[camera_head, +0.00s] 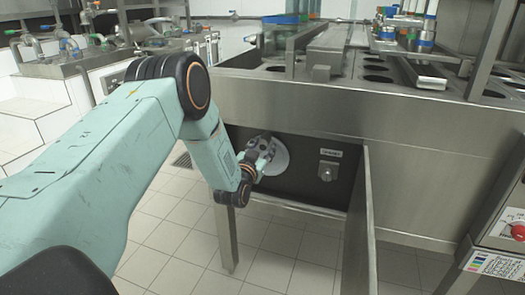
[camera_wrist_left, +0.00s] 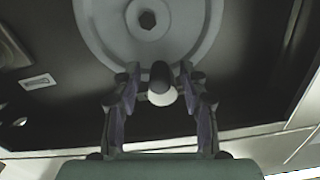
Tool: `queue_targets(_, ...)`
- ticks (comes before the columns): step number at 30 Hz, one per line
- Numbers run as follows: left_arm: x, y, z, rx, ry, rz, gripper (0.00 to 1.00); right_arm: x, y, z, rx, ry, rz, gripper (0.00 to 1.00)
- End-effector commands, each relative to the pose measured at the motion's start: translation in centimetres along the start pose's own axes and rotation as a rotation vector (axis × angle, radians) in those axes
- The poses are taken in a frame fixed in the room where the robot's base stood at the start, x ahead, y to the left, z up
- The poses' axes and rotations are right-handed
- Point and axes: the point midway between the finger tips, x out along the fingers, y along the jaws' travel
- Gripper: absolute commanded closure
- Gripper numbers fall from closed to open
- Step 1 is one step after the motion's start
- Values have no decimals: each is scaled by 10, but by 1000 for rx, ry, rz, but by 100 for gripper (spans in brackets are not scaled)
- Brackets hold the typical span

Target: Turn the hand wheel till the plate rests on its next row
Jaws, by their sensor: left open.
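The hand wheel (camera_head: 279,158) is a grey disc on the dark recessed panel under the steel machine top. In the left wrist view the hand wheel (camera_wrist_left: 188,42) fills the top, with a bolt at its hub and a handle knob (camera_wrist_left: 161,92) near its lower rim. My left gripper (camera_head: 264,150) is at the wheel. In the left wrist view the left gripper (camera_wrist_left: 158,82) is open, its fingers on both sides of the knob; I cannot tell if they touch it. The plate (camera_head: 352,72) with rows of round holes lies on top, partly covered. My right gripper is not in view.
A rotary switch (camera_head: 327,171) with a label sits right of the wheel. An open door panel (camera_head: 359,225) juts forward on the right. A control box with a red button (camera_head: 518,231) stands at the far right. Steps and pipework are at the left.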

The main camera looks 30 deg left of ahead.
Motion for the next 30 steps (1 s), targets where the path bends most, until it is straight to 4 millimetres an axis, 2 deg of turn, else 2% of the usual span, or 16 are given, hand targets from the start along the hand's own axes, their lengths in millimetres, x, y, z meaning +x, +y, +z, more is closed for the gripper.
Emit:
queue_targets(5, 0, 0, 0, 0, 0, 1, 59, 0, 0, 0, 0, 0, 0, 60)
queue_targets(19, 0, 0, 0, 0, 0, 0, 99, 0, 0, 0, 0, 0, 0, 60)
queue_targets(30, 0, 0, 0, 0, -1, 1, 100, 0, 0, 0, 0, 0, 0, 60)
